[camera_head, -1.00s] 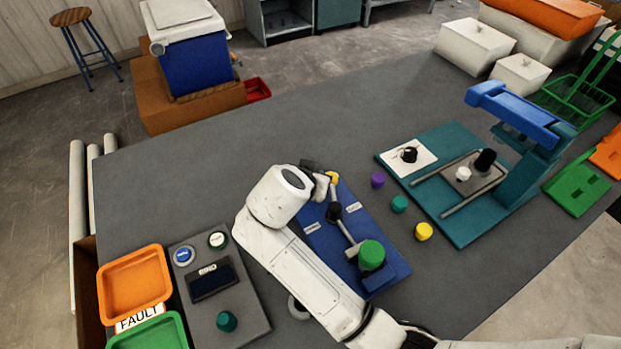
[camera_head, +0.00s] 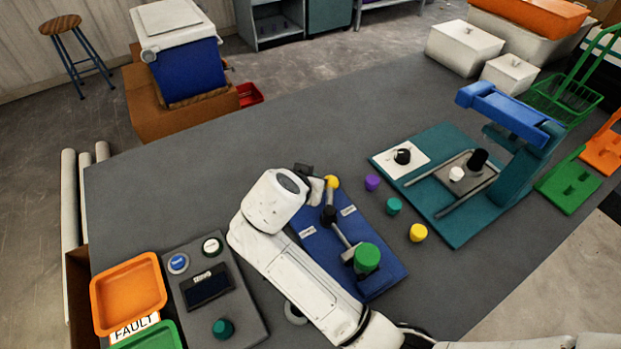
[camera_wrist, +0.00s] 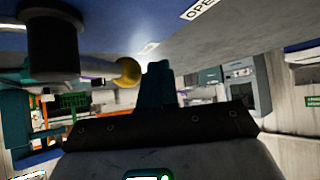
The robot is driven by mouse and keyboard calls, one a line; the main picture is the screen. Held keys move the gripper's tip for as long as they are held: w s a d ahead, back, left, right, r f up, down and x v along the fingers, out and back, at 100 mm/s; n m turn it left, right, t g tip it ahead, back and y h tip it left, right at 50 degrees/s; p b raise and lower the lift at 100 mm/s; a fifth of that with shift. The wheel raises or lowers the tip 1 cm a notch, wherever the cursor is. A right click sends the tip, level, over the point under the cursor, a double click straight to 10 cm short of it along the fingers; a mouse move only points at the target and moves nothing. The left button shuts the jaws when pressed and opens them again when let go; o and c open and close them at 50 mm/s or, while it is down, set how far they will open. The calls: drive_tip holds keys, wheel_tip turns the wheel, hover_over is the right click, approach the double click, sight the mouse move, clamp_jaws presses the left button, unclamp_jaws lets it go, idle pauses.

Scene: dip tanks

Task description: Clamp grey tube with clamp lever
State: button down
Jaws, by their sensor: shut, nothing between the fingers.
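A blue plate (camera_head: 385,272) carries a yellow ball knob (camera_head: 331,182), a black post (camera_head: 328,215), a light grey rod (camera_head: 341,235) and a green cap (camera_head: 367,258). The knob looks like the end of the clamp lever. I cannot tell any part surely as the grey tube. My gripper (camera_head: 318,187) is just left of the knob, partly hidden by my wrist. In the wrist view the shut teal fingertips (camera_wrist: 157,82) are beside the yellow knob (camera_wrist: 128,72), with no clear contact. The black post (camera_wrist: 52,40) is at upper left there.
A grey control box (camera_head: 212,290) and an orange tray (camera_head: 128,293) stand left. Purple (camera_head: 372,182), teal (camera_head: 394,206) and yellow (camera_head: 418,232) caps lie right of the plate. A teal press (camera_head: 452,222) stands beyond them. The table behind is clear.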

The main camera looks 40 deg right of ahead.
drive_tip(key=v, duration=1)
drive_tip(key=shift+r+b, duration=0.15)
drive_tip(key=shift+b, duration=0.3)
drive_tip(key=shift+s+a, duration=0.1)
drive_tip(key=shift+a, duration=0.05)
